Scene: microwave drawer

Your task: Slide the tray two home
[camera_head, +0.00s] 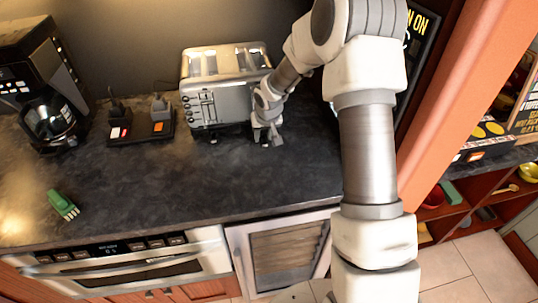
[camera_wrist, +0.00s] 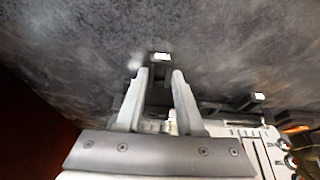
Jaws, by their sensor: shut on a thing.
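A silver toaster (camera_head: 224,103) stands at the back of the dark counter. My gripper (camera_head: 268,137) is low at the toaster's front right corner. In the wrist view my gripper (camera_wrist: 160,82) has its two fingers on either side of a dark tab with a bright end, which looks like the tray's pull (camera_wrist: 161,57). The fingers are shut on it. A similar tab (camera_wrist: 258,97) sticks out farther right along the toaster's lower edge. The tray's body is hidden, and how far it sticks out cannot be told.
A power strip (camera_head: 123,137) with plugs and a coffee maker (camera_head: 45,85) stand left of the toaster. A green object (camera_head: 62,204) lies at the counter's left front. The counter in front of the toaster is clear. An orange post (camera_head: 455,100) rises at the right.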

